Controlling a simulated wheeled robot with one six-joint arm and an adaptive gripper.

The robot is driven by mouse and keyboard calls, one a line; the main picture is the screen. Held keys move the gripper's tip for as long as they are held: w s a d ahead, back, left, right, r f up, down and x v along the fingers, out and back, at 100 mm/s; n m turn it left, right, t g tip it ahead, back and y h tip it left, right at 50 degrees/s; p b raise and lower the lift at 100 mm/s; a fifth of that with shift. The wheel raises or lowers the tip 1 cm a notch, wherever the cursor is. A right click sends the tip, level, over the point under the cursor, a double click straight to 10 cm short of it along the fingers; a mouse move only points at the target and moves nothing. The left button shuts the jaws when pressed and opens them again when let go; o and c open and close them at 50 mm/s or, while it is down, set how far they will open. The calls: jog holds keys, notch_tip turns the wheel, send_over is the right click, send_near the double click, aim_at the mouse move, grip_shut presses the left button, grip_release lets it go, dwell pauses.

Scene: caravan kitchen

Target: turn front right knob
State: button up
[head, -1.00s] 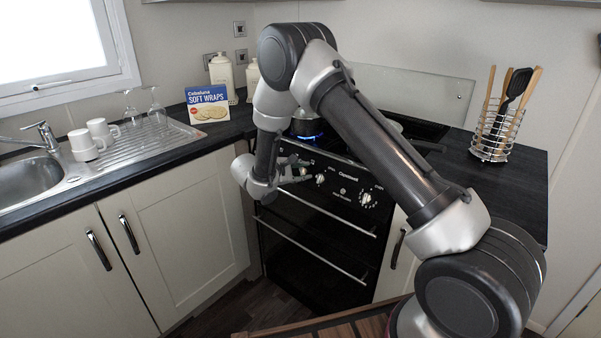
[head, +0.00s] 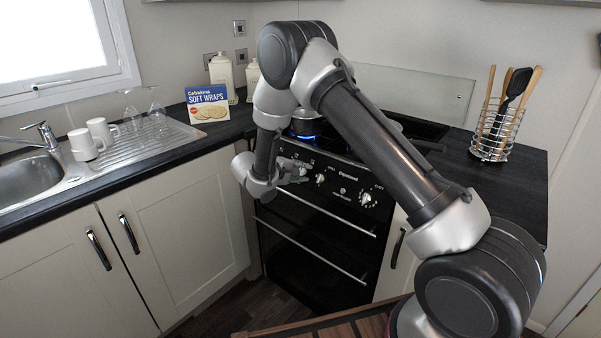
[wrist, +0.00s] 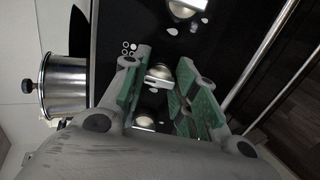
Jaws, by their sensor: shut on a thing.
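The black cooker's front panel (head: 345,190) carries a row of silver knobs. My gripper (head: 302,172) is at the left part of this row in the head view. In the wrist view my gripper (wrist: 160,88) has its green-padded fingers on both sides of one silver knob (wrist: 158,75), shut on it. Another knob (wrist: 182,8) shows above it in the wrist view, and one more (wrist: 146,122) shows below, partly hidden by the fingers. In the head view the held knob is hidden; a free knob (head: 320,180) is just right of my gripper.
A steel pot (head: 305,124) stands over a blue flame (head: 306,137) on the hob; it also shows in the wrist view (wrist: 66,86). Oven handles (head: 318,250) run below the panel. A utensil rack (head: 494,137) stands right, a soft wraps box (head: 207,104) left.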

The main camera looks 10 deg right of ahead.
dwell(0.3)
jog(key=o, duration=1)
jog(key=shift+a, duration=0.1)
jog(key=v, duration=1.2)
jog(key=shift+s, duration=0.1)
